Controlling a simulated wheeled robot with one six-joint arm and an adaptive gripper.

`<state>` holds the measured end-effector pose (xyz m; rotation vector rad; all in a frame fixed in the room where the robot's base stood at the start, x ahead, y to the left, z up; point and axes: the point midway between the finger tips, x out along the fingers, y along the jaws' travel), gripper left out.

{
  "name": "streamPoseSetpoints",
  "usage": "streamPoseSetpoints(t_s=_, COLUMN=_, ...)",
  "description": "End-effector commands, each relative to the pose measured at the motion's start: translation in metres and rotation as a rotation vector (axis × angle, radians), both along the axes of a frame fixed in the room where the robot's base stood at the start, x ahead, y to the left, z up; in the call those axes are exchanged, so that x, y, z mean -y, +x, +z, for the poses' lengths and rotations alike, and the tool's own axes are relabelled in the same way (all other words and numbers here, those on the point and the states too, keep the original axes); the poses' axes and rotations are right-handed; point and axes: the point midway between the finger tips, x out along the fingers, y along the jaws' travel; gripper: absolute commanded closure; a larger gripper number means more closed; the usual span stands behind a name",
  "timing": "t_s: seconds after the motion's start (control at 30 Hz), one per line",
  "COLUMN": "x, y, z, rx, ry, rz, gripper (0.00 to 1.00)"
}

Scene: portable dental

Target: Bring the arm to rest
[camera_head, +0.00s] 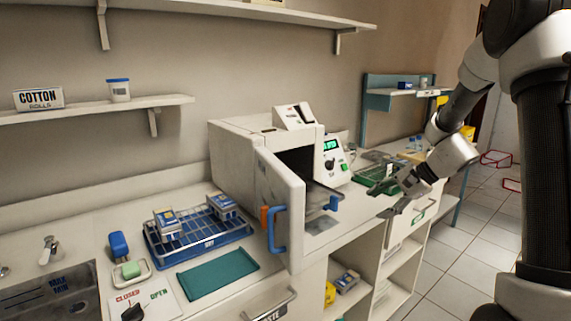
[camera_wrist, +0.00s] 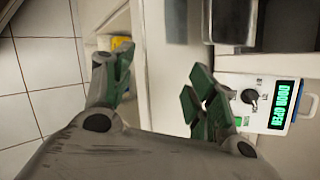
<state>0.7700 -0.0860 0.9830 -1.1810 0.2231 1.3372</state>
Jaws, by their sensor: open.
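My gripper (camera_head: 381,202) is out over the front edge of the counter, to the right of the white sterilizer. In the wrist view my gripper (camera_wrist: 158,76) has its two green-padded fingers spread apart with nothing between them. My arm comes in from the right and reaches left, bent at the elbow.
The sterilizer (camera_head: 232,160) stands with its door (camera_head: 279,208) swung open toward the front; its panel (camera_wrist: 278,102) reads door open. A blue rack (camera_head: 196,243) with packets, a teal mat (camera_head: 217,274) and a green tray (camera_head: 378,180) lie on the counter.

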Motion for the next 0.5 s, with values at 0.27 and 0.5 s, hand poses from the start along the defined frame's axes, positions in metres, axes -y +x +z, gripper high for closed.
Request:
streamPoseSetpoints(t_s=0.27, x=0.032, y=-0.167, z=0.052, rx=0.083, ry=-0.444, rz=0.571, gripper=0.43)
streamPoseSetpoints(t_s=0.5, x=0.067, y=-0.266, z=0.093, rx=0.181, ry=-0.787, rz=0.896, gripper=0.43)
